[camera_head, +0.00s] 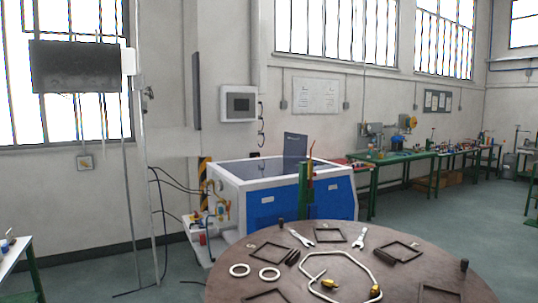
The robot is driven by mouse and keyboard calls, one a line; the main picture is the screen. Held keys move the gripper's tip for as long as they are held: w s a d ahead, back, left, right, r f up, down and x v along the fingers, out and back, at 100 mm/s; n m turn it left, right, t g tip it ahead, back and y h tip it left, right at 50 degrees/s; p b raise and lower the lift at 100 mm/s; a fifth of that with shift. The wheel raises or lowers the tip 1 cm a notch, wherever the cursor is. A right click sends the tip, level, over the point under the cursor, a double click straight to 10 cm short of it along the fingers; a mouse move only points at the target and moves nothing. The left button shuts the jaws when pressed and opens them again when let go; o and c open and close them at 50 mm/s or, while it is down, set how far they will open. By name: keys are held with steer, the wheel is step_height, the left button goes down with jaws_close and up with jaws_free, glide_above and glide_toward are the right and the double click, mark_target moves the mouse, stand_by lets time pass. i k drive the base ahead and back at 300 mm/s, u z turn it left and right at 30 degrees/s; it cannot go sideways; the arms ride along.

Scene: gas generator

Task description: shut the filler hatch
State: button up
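The cabinet's top opening (255,168) looks dark inside a white rim. A green upright piece with a red and yellow part (308,182) stands in front of the cabinet and hides some of its front. My gripper is not in view.
A round brown table (235,283) fills the front, with wrenches (302,238), white rings (269,273) and several dark frames (402,250) on it. Hoses and fittings (215,205) are at the cabinet's left. Green workbenches (430,156) stand along the right wall. Floor at left is mostly clear.

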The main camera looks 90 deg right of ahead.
mark_target(295, 145)
steer(key=z, duration=2.45)
steer(key=i, duration=3.65)
steer(key=z, duration=3.05)
